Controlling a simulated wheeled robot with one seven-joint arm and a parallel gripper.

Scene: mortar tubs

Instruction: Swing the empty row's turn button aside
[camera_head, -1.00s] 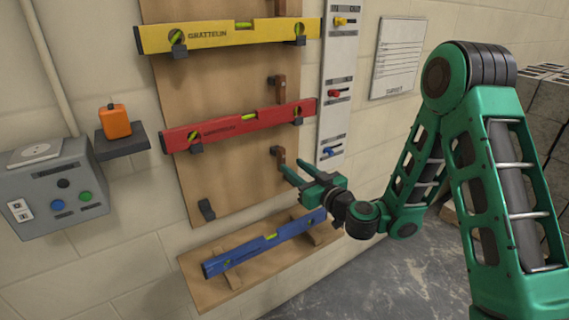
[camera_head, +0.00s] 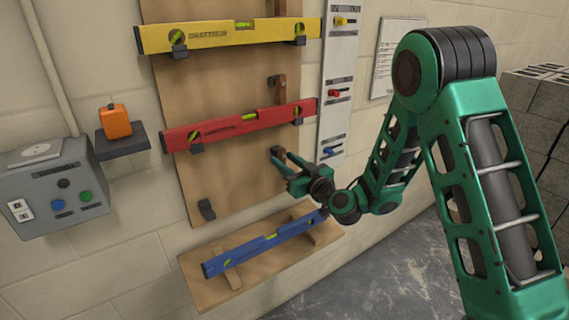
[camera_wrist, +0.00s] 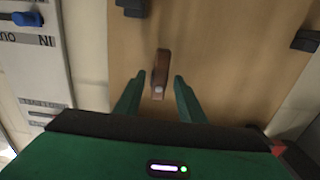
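The empty row's turn button (camera_head: 277,152) is a brown wooden piece on the board, below the red level. In the wrist view the turn button (camera_wrist: 161,70) lies lengthwise up and down, with a pale round spot at its lower end. My gripper (camera_head: 285,163) is open at this button, its green fingers partly over it in the head view. In the wrist view my gripper (camera_wrist: 158,84) has one finger on each side of the button, with visible gaps. Contact cannot be told. The blue level (camera_head: 262,246) lies on the low wooden shelf (camera_head: 200,290).
The red level (camera_head: 240,125) and yellow level (camera_head: 225,36) sit on hooks above. A dark empty-row hook (camera_head: 207,210) is at lower left. The lever panel (camera_head: 336,110) stands right of the board. A grey box (camera_head: 50,190) and orange object (camera_head: 116,121) are at left.

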